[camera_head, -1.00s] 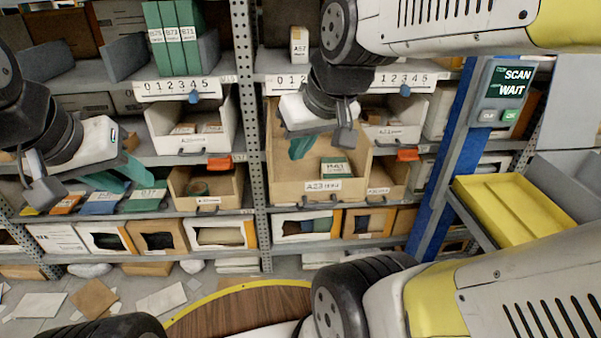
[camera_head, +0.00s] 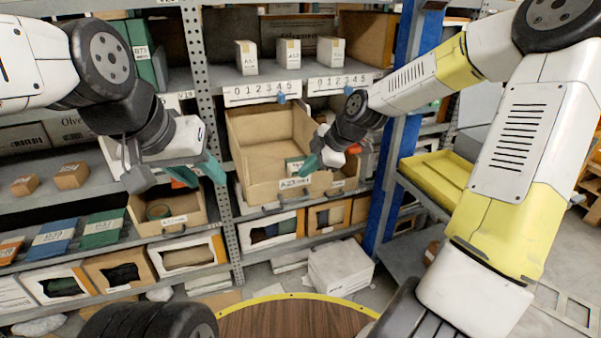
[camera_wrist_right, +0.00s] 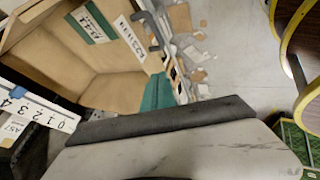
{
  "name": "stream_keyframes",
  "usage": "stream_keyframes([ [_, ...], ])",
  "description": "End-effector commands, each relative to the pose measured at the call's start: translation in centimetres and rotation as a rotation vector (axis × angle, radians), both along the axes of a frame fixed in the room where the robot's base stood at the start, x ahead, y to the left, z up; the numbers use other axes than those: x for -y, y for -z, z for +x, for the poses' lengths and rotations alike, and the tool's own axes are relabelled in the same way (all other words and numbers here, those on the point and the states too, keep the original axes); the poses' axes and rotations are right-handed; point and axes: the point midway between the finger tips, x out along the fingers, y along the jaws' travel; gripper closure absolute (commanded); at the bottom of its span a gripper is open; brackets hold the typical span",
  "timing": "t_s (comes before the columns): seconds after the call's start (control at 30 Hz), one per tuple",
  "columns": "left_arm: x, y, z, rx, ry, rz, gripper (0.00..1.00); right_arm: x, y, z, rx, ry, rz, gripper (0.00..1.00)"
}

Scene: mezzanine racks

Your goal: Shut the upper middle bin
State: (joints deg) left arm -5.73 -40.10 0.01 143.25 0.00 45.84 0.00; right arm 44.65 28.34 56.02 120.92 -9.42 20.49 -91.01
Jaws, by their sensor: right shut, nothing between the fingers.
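The upper middle bin (camera_head: 262,191) is a tan open-topped bin labelled A23. It juts out from the rack's middle shelf, pulled out, with a small green-and-white box (camera_head: 294,166) inside near its front. My right gripper (camera_head: 310,163) is shut and empty at the bin's front right corner; I cannot tell whether it touches. In the right wrist view, the bin's inside (camera_wrist_right: 95,68) fills the upper left, and a teal fingertip (camera_wrist_right: 156,92) lies close to the front wall. My left gripper (camera_head: 198,173) is open and empty, left of the bin, in front of the rack post.
A smaller tan bin (camera_head: 168,221) sits lower left, below my left gripper. A blue post (camera_head: 388,180) and yellow tray (camera_head: 437,170) stand right of the bin. Number strips (camera_head: 262,92) line the shelf above. A white box (camera_head: 340,270) lies on the floor.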

Motion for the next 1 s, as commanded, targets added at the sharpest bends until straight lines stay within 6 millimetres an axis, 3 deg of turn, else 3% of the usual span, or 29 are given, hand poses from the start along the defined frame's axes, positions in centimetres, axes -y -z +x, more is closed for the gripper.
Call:
stream_keyframes([
  [0.27,0.0,0.0,0.0,0.0,0.0,0.0,0.64,-1.3,1.7,0.9,0.009,-0.016,0.008,1.0],
  [0.7,0.0,0.0,0.0,0.0,0.0,0.0,0.64,-5.5,8.3,3.8,0.01,-0.014,0.006,1.0],
  [0.8,0.0,0.0,0.0,0.0,0.0,0.0,0.64,-5.9,8.0,5.5,0.012,-0.012,0.007,1.0],
  [1.0,0.0,0.0,0.0,0.0,0.0,0.0,0.64,-6.3,8.0,7.1,0.01,-0.011,0.006,1.0],
])
